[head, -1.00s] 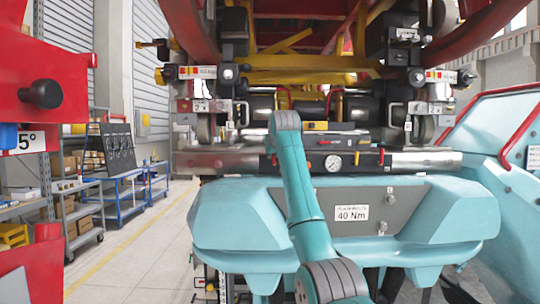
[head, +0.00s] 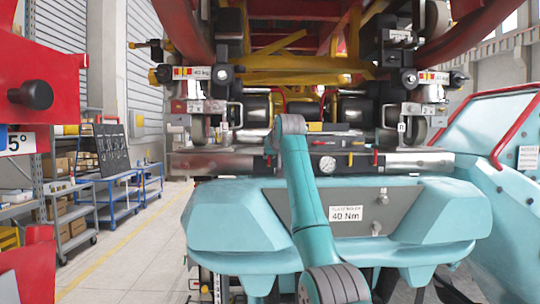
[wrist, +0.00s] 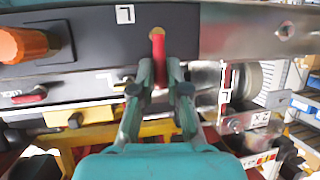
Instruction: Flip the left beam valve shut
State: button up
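In the wrist view, a red lever (wrist: 158,45) points out from a dark beam panel (wrist: 90,32), near a white tag (wrist: 125,13) with an L-like mark seen turned over. My gripper (wrist: 159,68) has its two narrow fingertips close on either side of this lever. Whether they touch it is not clear. In the head view, the beam (head: 215,163) runs across behind my teal arm, with a pressure gauge (head: 327,164) and small red levers (head: 350,159) on its middle. My arm hides the gripper there.
An orange knob (wrist: 25,44) and another red handle (wrist: 30,97) sit left of the gripper in the wrist view. In the head view, a teal car front (head: 235,215) with a 40 Nm plate is below the beam. Shelves (head: 75,210) and open floor lie left.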

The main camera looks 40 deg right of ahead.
jog(key=o, duration=0.3)
jog(key=shift+o, duration=0.2)
jog(key=v, duration=1.2)
jog(key=shift+a, duration=0.1)
